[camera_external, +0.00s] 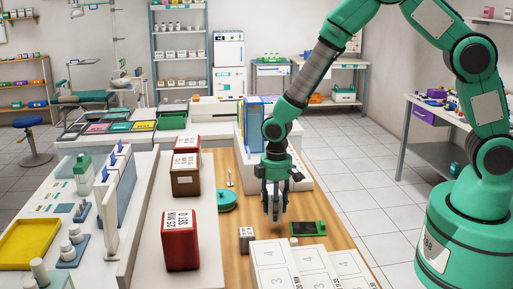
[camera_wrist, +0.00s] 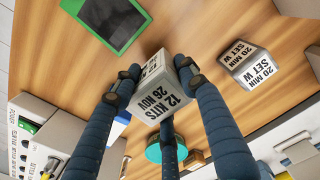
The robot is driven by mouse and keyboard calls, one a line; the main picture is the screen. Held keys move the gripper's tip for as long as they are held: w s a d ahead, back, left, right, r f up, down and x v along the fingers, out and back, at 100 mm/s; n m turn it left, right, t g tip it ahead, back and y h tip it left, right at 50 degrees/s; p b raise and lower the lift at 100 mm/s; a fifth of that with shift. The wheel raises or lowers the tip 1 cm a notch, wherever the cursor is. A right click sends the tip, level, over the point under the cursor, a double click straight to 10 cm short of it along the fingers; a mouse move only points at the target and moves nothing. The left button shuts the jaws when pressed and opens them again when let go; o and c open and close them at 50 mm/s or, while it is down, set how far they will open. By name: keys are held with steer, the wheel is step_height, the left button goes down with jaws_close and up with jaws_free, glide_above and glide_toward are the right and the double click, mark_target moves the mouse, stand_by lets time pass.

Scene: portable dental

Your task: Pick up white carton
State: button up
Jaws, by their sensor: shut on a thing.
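A small white carton (camera_wrist: 164,92) marked "12 KITS 26 NOV" sits between the dark fingers of my gripper (camera_wrist: 160,85) in the wrist view. My gripper is shut on it, with fingers on its sides. In the external view my gripper (camera_external: 274,212) points down over the wooden table top, and its fingers largely hide the carton. I cannot tell whether the carton is clear of the table.
A grey-white carton (camera_wrist: 249,65) marked "20 MIN SET W" stands close by, also in the external view (camera_external: 246,239). A teal round container (camera_external: 227,201) and a red box (camera_external: 180,240) are to the left.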

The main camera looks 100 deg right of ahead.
steer(key=shift+s+a+r, duration=0.1)
steer(key=shift+s+a, duration=0.2)
steer(key=shift+s, duration=0.35)
steer(key=shift+s+a+r, duration=0.1)
steer(key=shift+s+a, duration=0.2)
steer(key=shift+s, duration=0.4)
steer(key=shift+s+a, duration=0.3)
steer(key=shift+s, duration=0.35)
steer(key=shift+s, duration=0.15)
